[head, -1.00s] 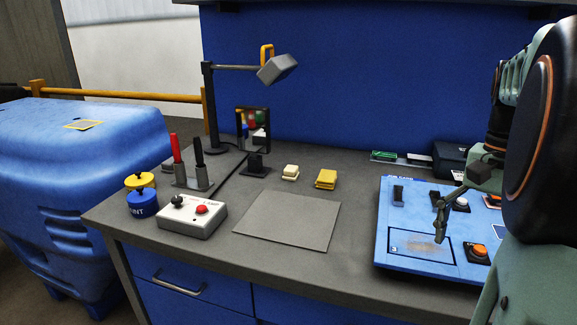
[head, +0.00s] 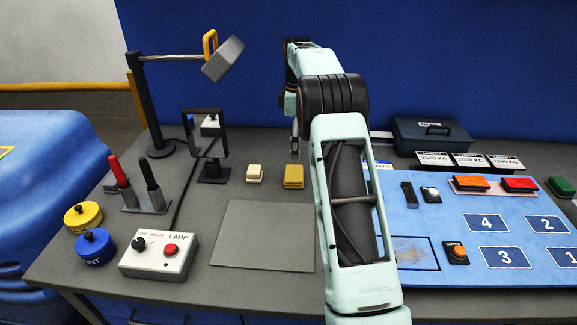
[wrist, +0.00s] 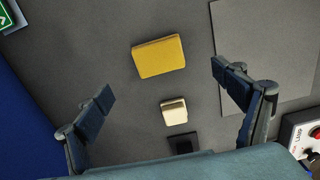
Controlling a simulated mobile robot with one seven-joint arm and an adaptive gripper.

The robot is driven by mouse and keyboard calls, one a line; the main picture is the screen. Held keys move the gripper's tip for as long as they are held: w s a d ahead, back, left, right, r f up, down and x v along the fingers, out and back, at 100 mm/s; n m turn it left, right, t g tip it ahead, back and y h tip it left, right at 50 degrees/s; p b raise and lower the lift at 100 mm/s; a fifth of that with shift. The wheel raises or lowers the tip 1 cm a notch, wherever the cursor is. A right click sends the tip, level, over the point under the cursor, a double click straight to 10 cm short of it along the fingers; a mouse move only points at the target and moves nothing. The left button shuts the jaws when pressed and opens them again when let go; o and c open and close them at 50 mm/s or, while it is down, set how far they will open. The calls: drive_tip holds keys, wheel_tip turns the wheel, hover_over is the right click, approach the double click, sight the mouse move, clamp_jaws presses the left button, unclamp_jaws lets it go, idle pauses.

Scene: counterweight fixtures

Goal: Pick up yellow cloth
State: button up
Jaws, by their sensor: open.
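The yellow cloth (head: 293,177), a folded pad, lies flat on the grey worktop. In the wrist view the yellow cloth (wrist: 158,57) shows whole, ahead of and between the spread fingers. My gripper (wrist: 164,82) is open and empty, with nothing between its pads. In the head view my gripper (head: 295,135) hangs above the worktop near the cloth, its far finger partly hidden. It looks apart from the cloth.
A small cream block (head: 255,173) lies close left of the cloth. A mirror stand (head: 213,172), lamp control box (head: 160,254) and grey mat (head: 265,236) stand or lie nearby. The blue panel (head: 500,285) fills the right side.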

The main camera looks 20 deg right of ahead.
hover_over(298, 172)
drive_tip(key=f, duration=0.5)
drive_tip(key=shift+s+a+f, duration=0.2)
drive_tip(key=shift+a, duration=0.2)
drive_tip(key=shift+w+d+f, duration=0.1)
drive_tip(key=shift+d+f, duration=0.1)
drive_tip(key=shift+f, duration=1.15)
drive_tip(key=shift+w+d+f, duration=0.1)
drive_tip(key=shift+d+f, duration=0.1)
drive_tip(key=shift+f, duration=1.1)
drive_tip(key=c, duration=1.2)
